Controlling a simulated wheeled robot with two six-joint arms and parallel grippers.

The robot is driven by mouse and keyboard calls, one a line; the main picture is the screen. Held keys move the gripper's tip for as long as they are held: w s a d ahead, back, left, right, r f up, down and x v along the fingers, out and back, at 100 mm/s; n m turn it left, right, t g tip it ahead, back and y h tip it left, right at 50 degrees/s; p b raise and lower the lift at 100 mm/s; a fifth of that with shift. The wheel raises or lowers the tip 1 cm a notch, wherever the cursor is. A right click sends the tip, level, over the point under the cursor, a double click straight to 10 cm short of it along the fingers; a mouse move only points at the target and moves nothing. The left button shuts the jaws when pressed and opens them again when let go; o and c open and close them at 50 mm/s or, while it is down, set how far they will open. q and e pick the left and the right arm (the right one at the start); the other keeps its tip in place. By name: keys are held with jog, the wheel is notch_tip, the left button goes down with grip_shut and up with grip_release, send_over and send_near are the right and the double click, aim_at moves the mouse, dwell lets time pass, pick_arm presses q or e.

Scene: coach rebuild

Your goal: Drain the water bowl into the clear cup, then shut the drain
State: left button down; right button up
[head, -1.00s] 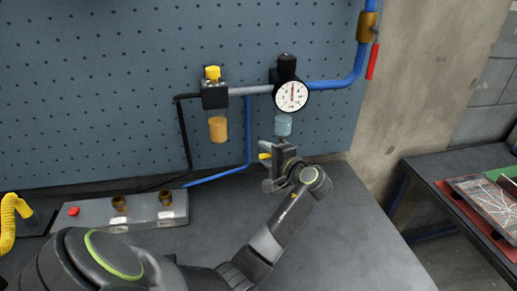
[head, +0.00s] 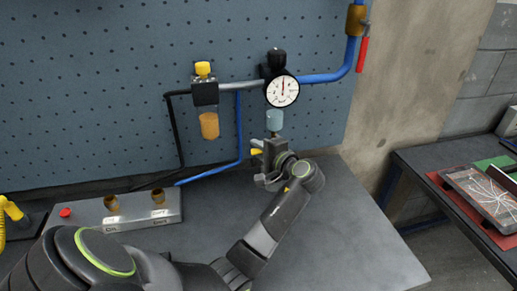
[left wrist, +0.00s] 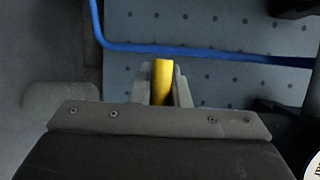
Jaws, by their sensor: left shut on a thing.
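The water bowl (head: 275,119), pale blue and translucent, hangs upright below the round gauge in the head view. A small brass piece (head: 276,134) sits under it. My left gripper (head: 263,152) is just below the bowl, shut on a yellow lever (head: 256,151) whose end sticks out to the left. The left wrist view shows the yellow lever (left wrist: 163,75) between the two fingers of my left gripper (left wrist: 163,88). I cannot make out the clear cup; my gripper and wrist cover part of the area below the bowl. My right gripper is not in view.
An amber bowl (head: 209,125) hangs to the left under a yellow knob. A blue hose (head: 239,125) drops to the bench. A grey box (head: 140,209) with two brass fittings stands at left. The bench right of my arm (head: 350,240) is clear.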

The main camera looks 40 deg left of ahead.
pick_arm(q)
jog(key=shift+w+d+r+m+y+p, duration=0.1)
jog(key=shift+r+m+y+p, duration=0.4)
jog(key=shift+m+p, duration=0.5)
jog(key=shift+w+d+r+m+y+p, duration=0.1)
jog(key=shift+r+m+y+p, duration=0.4)
jog(key=shift+m+p, duration=0.45)
jog(key=shift+w+d+r+m+y+p, duration=0.1)
jog(key=shift+r+m+y+p, duration=0.4)
jog(key=shift+m+p, duration=0.5)
jog(key=shift+r, duration=0.1)
jog(key=c, duration=1.4)
grip_release()
